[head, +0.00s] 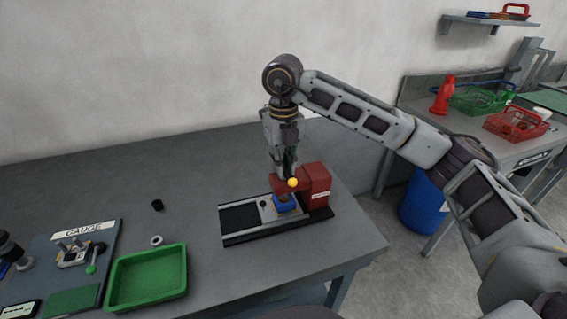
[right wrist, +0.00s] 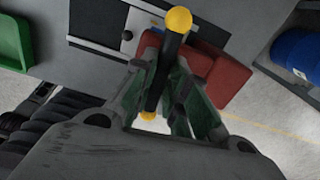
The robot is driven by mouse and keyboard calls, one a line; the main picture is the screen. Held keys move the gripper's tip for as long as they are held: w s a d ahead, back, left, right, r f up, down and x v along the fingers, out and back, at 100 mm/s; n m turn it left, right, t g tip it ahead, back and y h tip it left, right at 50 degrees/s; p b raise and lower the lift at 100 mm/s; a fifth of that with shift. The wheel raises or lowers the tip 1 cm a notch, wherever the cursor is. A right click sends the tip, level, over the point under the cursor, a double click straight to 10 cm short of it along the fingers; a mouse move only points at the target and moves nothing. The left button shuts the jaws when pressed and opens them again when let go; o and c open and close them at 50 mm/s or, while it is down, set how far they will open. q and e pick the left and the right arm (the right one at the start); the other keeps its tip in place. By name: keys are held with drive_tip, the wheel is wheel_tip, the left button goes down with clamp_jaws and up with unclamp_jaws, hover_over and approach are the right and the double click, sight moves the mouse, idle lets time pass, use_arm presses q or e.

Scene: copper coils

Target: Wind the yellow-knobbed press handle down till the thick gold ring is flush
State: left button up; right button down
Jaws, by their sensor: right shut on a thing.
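The red press (head: 316,182) stands on a dark base with a light plate near the table's right end. Its handle is a dark bar (right wrist: 170,62) with a yellow knob (right wrist: 178,20) at one end and another at the other. One yellow knob (head: 292,182) shows in the head view. My right gripper (head: 284,170) points down over the press, its fingers closed around the bar between the knobs. A blue holder (head: 287,206) sits under the press head. The gold ring is not clearly visible there, so I cannot tell its height. My left gripper is not clearly seen.
A gauge board (head: 84,265) is at far left. A blue barrel (head: 423,204) stands on the floor at right. The table behind the press is clear.

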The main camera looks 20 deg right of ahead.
drive_tip(key=shift+f+m, duration=0.1)
drive_tip(key=shift+m, duration=1.6)
drive_tip(key=shift+m+p, duration=0.3)
drive_tip(key=shift+m, duration=1.4)
drive_tip(key=c, duration=1.4)
unclamp_jaws()
drive_tip(key=shift+f, duration=0.1)
drive_tip(key=shift+c, duration=0.2)
drive_tip(key=shift+r+p, duration=2.15)
drive_tip(key=shift+r, duration=1.4)
